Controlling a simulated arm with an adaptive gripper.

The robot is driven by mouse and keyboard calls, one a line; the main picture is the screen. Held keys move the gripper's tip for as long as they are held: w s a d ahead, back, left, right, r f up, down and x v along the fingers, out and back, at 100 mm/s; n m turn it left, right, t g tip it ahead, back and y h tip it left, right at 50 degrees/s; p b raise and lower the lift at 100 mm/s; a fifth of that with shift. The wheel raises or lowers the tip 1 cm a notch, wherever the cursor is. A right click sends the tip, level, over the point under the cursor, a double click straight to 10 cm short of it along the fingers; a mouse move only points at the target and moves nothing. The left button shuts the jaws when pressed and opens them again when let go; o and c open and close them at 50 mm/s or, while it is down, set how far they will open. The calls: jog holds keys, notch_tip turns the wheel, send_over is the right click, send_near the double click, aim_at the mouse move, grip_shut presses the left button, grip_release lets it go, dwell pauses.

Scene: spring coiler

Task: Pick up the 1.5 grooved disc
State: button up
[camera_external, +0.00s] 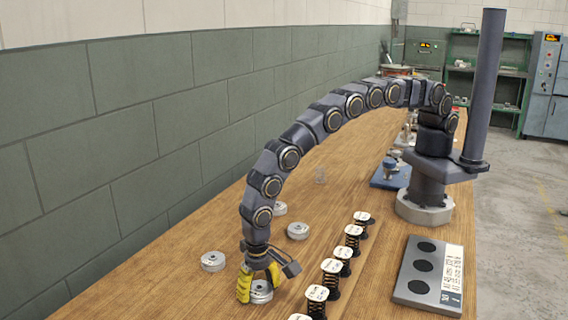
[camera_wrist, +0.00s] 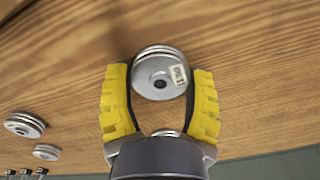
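A grey metal grooved disc (camera_wrist: 160,72) lies flat on the wooden bench, with a hole in its middle and a small white label on top. The label print is too small to read surely. In the external view this disc (camera_external: 261,292) is beside the yellow fingers at the front of the bench. My gripper (camera_wrist: 160,85) points down with its fingers spread, one on each side of the disc. The fingers are very close to its rim; I cannot tell if they touch. The gripper (camera_external: 259,286) looks open.
Other grey discs lie nearby at the left (camera_external: 213,261), behind (camera_external: 298,230) and farther back (camera_external: 280,208). A row of black springs with white tops (camera_external: 332,266) stands to the right. A grey panel with dark round spots (camera_external: 429,275) lies beyond them.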

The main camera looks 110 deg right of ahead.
jog(key=shift+c, duration=1.3)
jog(key=shift+r, duration=0.1)
